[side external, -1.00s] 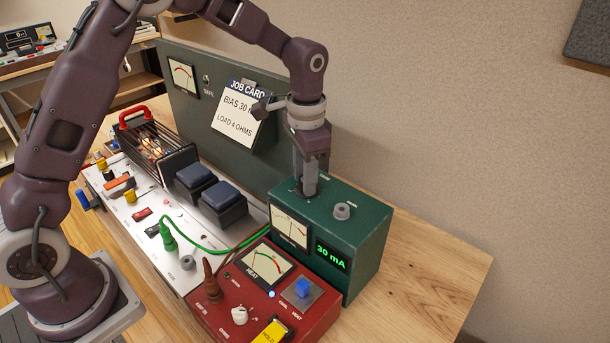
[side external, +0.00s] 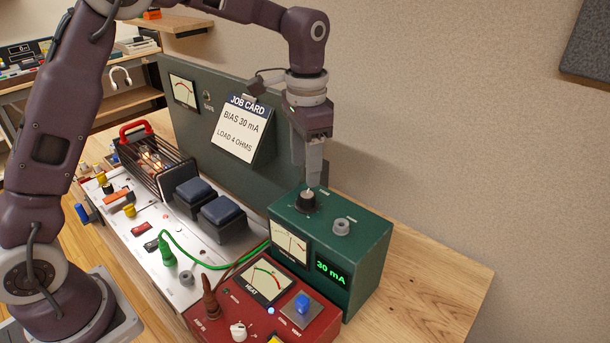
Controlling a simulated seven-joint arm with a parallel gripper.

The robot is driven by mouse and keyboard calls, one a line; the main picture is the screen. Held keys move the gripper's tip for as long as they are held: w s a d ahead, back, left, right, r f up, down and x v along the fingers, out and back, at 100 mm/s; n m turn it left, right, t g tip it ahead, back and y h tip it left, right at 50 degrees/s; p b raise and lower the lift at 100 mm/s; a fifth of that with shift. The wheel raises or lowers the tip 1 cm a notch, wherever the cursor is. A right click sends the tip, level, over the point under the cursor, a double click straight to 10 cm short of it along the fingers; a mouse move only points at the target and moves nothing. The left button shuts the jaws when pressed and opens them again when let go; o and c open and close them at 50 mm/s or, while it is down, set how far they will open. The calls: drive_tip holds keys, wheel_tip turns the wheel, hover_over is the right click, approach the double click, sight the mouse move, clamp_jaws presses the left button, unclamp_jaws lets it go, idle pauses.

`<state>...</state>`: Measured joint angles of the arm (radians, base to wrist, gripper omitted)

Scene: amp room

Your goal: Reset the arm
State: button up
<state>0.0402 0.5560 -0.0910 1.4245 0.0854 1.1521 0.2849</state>
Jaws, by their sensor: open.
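My gripper (side external: 313,180) points down just above the black knob (side external: 306,201) on top of the green meter box (side external: 362,253). The gripper is open and holds nothing that I can see. Its fingers overlap in this view, so the gap between them is hidden. The fingertips are close to the knob's top; I cannot tell whether they still touch it. The green box's display reads 30 mA. A job card (side external: 241,128) on the dark green panel reads "BIAS 30 mA" and "LOAD 4 OHMS".
A red heat box (side external: 318,323) stands in front of the green box. A white amplifier chassis (side external: 140,218) with blue-topped blocks and a caged glowing tube lies left, with a green cable (side external: 205,264) running right. The wooden table (side external: 433,272) is clear at right.

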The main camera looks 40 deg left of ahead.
drive_tip(key=s+a+r+n+t, duration=0.2)
drive_tip(key=s+r, duration=0.3)
drive_tip(key=s, duration=0.6)
drive_tip(key=s+a+r+n+t, duration=0.1)
drive_tip(key=s+r+n+t, duration=0.1)
drive_tip(key=s+r, duration=0.6)
drive_tip(key=s+f+n+t, duration=0.1)
drive_tip(key=s+f, duration=0.4)
drive_tip(key=s, duration=0.4)
drive_tip(key=shift+s+a+f, duration=0.15)
drive_tip(key=shift+a, duration=0.1)
